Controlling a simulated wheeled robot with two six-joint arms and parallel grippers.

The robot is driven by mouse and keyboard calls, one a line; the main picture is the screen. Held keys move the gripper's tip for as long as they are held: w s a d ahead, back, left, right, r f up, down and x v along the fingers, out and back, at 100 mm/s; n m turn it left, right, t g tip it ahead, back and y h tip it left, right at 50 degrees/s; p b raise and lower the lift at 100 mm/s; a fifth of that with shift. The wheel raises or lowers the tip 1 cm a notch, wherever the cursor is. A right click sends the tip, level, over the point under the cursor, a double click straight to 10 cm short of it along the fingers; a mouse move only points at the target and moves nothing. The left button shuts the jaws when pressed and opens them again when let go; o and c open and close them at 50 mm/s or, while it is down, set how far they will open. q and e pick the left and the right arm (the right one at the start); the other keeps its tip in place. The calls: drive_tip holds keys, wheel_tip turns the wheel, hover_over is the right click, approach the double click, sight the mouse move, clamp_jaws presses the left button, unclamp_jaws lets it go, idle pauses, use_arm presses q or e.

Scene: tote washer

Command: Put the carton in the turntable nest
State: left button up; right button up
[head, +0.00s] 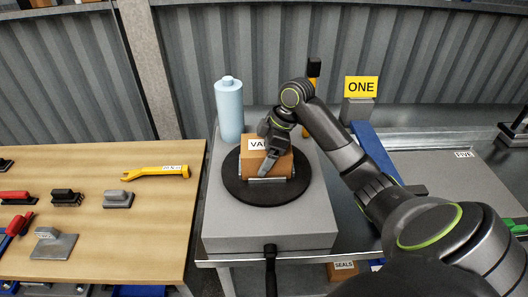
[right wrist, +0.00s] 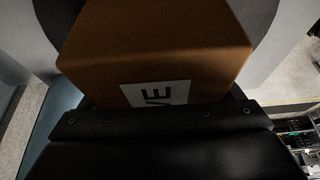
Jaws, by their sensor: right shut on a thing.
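A pale metal edge, part of the nest (head: 266,180), shows at the carton's front. My right gripper (head: 269,158) reaches down onto the carton and is shut on it. In the right wrist view the carton (right wrist: 155,45) fills the space beyond the dark gripper body, with its label near the gripper. Whether the carton's underside touches the nest is hidden. My left gripper is in neither view.
A light blue bottle (head: 230,110) stands behind the turntable. A wooden table (head: 100,222) with brushes and a yellow tool (head: 157,171) is on the left. A black crank handle (head: 270,262) is in front.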

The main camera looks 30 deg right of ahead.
drive_tip(key=o, duration=1.1)
drive_tip(key=b+v, duration=0.2)
drive_tip(key=v, duration=1)
drive_tip(key=shift+a+r, duration=0.1)
drive_tip(key=shift+r, duration=0.05)
